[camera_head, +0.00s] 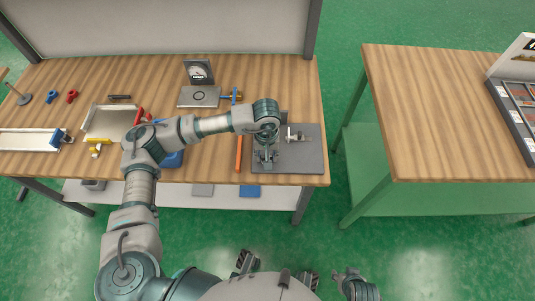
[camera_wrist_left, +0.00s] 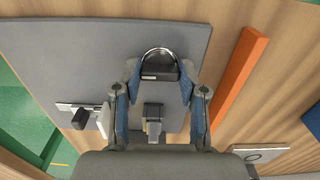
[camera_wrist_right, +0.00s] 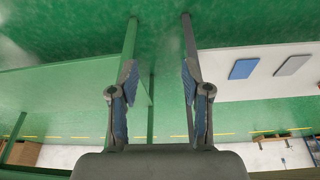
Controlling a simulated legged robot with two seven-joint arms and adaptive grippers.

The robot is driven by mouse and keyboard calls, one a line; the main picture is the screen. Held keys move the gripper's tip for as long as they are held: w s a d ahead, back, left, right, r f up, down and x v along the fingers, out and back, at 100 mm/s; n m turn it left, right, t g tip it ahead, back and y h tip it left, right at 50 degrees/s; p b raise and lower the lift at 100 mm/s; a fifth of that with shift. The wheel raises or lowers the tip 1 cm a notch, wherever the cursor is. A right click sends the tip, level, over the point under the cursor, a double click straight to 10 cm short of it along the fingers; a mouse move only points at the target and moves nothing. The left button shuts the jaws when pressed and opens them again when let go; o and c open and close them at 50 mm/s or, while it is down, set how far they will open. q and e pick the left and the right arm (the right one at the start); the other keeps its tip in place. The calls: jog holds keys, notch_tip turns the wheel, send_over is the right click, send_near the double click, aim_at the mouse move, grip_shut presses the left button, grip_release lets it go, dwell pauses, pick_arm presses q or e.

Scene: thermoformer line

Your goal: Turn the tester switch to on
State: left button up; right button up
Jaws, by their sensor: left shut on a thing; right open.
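A grey board (camera_head: 312,160) lies at the right end of the left bench; it also shows in the left wrist view (camera_wrist_left: 60,60). My left gripper (camera_head: 265,159) is over the board. In the left wrist view its fingers (camera_wrist_left: 159,72) are closed on a dark piece with a round metal rim (camera_wrist_left: 158,62). A small dark upright block (camera_wrist_left: 153,118) stands between the fingers, nearer the palm. A metal fitting with a black knob and white part (camera_wrist_left: 88,118) sits beside them on the board. I cannot tell which part is the tester switch. My right gripper (camera_wrist_right: 157,75) is open and empty, away from the benches.
An orange bar (camera_head: 239,153) lies beside the board. A gauge stand (camera_head: 198,72) with a grey plate (camera_head: 199,96) is behind it. A white tray (camera_head: 108,122) and several small tools lie farther left. A second bench (camera_head: 440,110) stands right, across a gap.

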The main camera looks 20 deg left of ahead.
pick_arm(q)
jog(key=shift+w+r, duration=0.15)
jog(key=shift+w, duration=0.05)
pick_arm(e)
jog(key=shift+w+a+t, duration=0.3)
jog(key=shift+w+t, duration=0.1)
jog(key=shift+w, duration=0.4)
pick_arm(q)
jog(key=o, duration=0.9)
jog(key=shift+o, duration=1.2)
jog(key=shift+a, duration=0.1)
pick_arm(e)
jog(key=shift+w, duration=0.15)
pick_arm(q)
jog(key=shift+r, duration=0.15)
notch_tip(320, 180, up, 11)
jog(key=shift+r, duration=0.2)
